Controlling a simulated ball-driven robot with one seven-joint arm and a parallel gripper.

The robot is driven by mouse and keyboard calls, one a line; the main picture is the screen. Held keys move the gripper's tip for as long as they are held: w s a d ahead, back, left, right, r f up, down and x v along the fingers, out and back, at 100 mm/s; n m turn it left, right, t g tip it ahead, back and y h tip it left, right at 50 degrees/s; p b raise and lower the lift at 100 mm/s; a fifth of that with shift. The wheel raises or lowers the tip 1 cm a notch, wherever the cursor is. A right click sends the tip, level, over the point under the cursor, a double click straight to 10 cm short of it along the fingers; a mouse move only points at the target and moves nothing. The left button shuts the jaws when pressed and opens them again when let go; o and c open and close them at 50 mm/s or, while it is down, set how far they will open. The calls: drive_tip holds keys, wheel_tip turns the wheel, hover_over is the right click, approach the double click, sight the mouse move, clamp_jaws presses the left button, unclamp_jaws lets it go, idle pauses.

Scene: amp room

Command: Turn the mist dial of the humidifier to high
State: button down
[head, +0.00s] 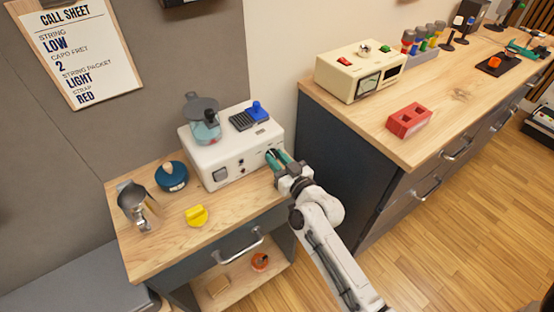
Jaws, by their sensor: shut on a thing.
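The humidifier (229,149) is a white box on the small wooden-topped cabinet, with a clear grey tank (205,122), a dark grille and a blue knob (257,109) on its top. Its front face carries a dark square button, small sockets and a dial at the right end. My gripper (279,160) reaches in from the lower right, its green-tipped fingers at that right end of the front face. It is shut on the mist dial, which the fingers mostly hide. The dial's setting and any markings are too small or covered to read.
A higher bench at right holds a cream meter box (360,69) and a red block (408,120). Its dark side stands close to my arm.

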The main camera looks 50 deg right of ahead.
drive_tip(key=m, duration=0.7)
drive_tip(key=shift+d+y, duration=0.1)
drive_tip(key=shift+y, duration=0.3)
drive_tip(key=m, duration=0.3)
drive_tip(key=shift+m, duration=0.3)
drive_tip(key=shift+s+d+f+m, duration=0.1)
drive_tip(key=shift+f+m, duration=0.05)
drive_tip(key=shift+m, duration=1.85)
drive_tip(key=c, duration=0.9)
unclamp_jaws()
drive_tip(key=shift+s, duration=0.1)
drive_tip(key=shift+b+v, duration=1)
drive_tip(key=shift+v, duration=4.3)
